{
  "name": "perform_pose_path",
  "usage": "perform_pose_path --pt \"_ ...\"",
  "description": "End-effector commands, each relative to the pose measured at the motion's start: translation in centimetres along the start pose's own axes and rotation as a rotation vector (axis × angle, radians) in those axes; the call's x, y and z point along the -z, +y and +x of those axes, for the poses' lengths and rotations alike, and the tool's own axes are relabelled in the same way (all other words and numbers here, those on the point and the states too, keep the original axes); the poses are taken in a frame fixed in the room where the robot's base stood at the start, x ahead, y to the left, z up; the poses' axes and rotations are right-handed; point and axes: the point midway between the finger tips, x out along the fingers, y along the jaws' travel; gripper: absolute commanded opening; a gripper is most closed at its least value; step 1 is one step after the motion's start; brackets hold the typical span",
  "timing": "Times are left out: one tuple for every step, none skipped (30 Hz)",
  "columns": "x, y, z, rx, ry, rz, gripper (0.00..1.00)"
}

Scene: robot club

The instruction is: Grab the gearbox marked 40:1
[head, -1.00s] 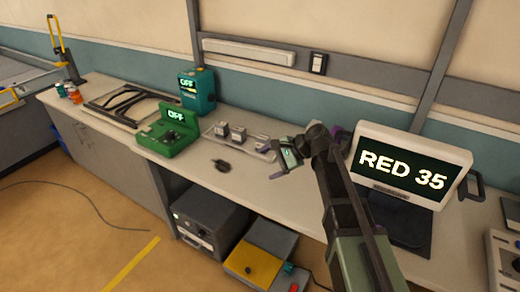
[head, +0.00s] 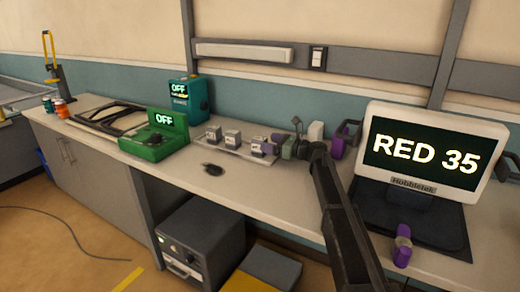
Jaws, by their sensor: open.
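Several small grey gearboxes stand in a row on a light tray (head: 236,154) in the middle of the bench. They are a left one (head: 213,133), a middle one (head: 232,137) and a right one (head: 257,146). Their pale labels are too small to read, so I cannot tell which is marked 40:1.
A green device (head: 155,145) and a teal device (head: 188,99), both showing OFF, stand left of the tray. A small dark object (head: 213,169) lies in front.

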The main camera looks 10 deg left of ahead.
Motion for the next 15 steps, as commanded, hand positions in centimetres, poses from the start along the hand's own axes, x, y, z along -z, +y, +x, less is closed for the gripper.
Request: perform_pose_path --pt "0.0 0.0 0.4 -0.001 0.000 0.000 0.83" --pt "0.0 0.0 0.8 -0.002 0.000 0.000 0.83" --pt "0.0 -0.1 1.4 -0.002 0.000 -0.001 0.83" --pt "0.0 -0.1 2.0 -0.002 0.000 -0.001 0.83" --pt "0.0 -0.1 2.7 -0.002 0.000 -0.001 0.83" --pt "0.0 -0.1 3.5 -0.003 0.000 -0.001 0.83" --pt "0.0 -0.1 4.0 -0.003 0.001 -0.001 0.83" --pt "0.0 -0.1 4.4 -0.002 0.001 -0.001 0.83" --pt "0.0 -0.1 4.8 -0.001 0.001 -0.001 0.83" --pt "0.0 0.0 4.9 -0.001 0.001 -0.001 0.83" --pt "0.0 0.0 4.9 0.000 0.001 -0.001 0.83" --pt "0.0 0.0 4.9 0.000 0.001 -0.001 0.83" --pt "0.0 0.0 4.9 0.000 0.001 -0.001 0.83" --pt "0.0 0.0 4.9 0.000 0.001 -0.001 0.83" --pt "0.0 0.0 4.9 0.000 0.001 -0.001 0.83"
